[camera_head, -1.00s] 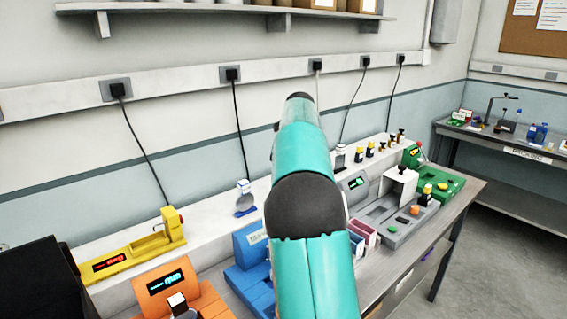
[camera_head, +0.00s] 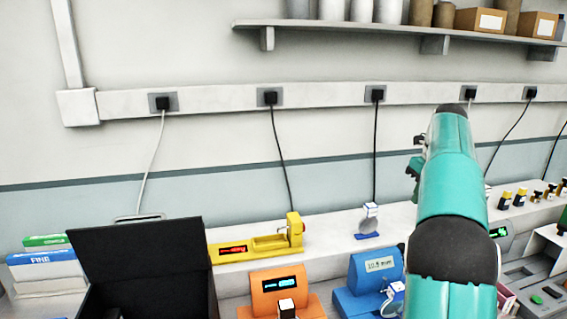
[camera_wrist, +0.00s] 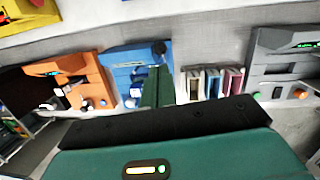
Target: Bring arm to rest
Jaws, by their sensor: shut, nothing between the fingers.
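My teal arm (camera_head: 452,185) rises at the right of the head view, above the bench. My gripper (camera_wrist: 158,88) shows as dark green fingers close together in the wrist view, shut and empty. The fingers overlap the blue module in that view and hide part of it. In the head view, dark green parts of the gripper (camera_head: 415,168) stick out left of the arm; the rest is hidden behind it.
A blue module (camera_head: 376,268), an orange module (camera_head: 283,285) and a yellow module (camera_head: 256,246) stand along the bench. A black open case (camera_head: 140,258) is at the left. A grey module (camera_wrist: 285,65) and coloured slabs (camera_wrist: 212,80) show in the wrist view. A shelf (camera_head: 380,33) hangs above.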

